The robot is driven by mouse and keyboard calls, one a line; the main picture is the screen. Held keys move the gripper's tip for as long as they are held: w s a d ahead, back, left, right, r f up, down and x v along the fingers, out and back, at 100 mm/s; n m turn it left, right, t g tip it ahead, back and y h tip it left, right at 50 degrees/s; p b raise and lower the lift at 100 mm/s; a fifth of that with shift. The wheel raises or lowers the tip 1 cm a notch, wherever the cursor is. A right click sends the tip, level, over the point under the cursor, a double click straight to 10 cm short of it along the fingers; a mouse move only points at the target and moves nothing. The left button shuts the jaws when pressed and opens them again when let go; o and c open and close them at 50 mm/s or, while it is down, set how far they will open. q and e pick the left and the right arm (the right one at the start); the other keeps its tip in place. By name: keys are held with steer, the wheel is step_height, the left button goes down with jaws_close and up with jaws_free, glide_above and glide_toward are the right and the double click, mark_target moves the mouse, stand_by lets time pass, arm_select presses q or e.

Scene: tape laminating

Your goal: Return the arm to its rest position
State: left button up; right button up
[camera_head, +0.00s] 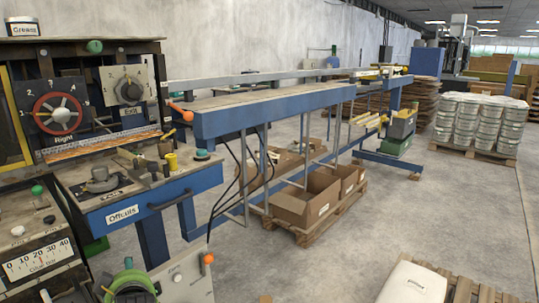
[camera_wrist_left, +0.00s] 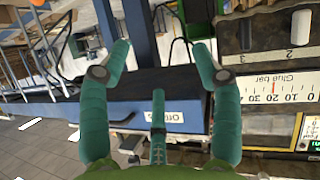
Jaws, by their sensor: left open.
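My left gripper (camera_wrist_left: 162,48) shows in the left wrist view with its two teal fingers spread wide apart. Nothing is held between them. Beyond the fingers is the blue front with the Offcuts label (camera_wrist_left: 162,116), and the view appears upside down. The glue bar gauge (camera_wrist_left: 275,88) is just right of the right-hand finger. In the head view a rounded green part (camera_head: 132,284) shows at the bottom left; I cannot tell whether it belongs to my arm. My right gripper shows in neither view.
The blue Offcuts table (camera_head: 150,200) and the control panel (camera_head: 75,105) stand at the left. A long blue-edged conveyor (camera_head: 270,104) runs behind, with cardboard boxes (camera_head: 305,200) below. A white sack (camera_head: 412,285) lies at the front. Open floor (camera_head: 320,262) lies between.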

arm_select(q)
steer(key=s+d+f+m+g+h, duration=0.35)
steer(key=s+f+m, duration=0.25)
steer(key=s+f, duration=0.7)
steer(key=s+d+f+m+g+h, duration=0.25)
steer(key=s+f, duration=0.25)
steer(key=s, duration=0.3)
steer(key=s+d+f+m+g+h, duration=0.1)
steer(key=s+d+f+m+h, duration=0.1)
steer(key=s+d+f+m, duration=0.4)
steer(key=s+a+f+n+g+p, duration=0.1)
steer(key=s+f, duration=0.1)
steer(key=f, duration=0.9)
steer(key=s+a+f+n+p, duration=0.1)
steer(key=s+f, duration=0.1)
steer(key=f, duration=0.9)
steer(key=s+a+f+g, duration=0.1)
steer(key=s+a+f, duration=0.1)
steer(key=s+f, duration=0.9)
steer(key=s, duration=0.4)
steer(key=shift+a+y+p, duration=0.15)
steer(key=shift+y+p, duration=0.15)
steer(key=shift+p, duration=0.05)
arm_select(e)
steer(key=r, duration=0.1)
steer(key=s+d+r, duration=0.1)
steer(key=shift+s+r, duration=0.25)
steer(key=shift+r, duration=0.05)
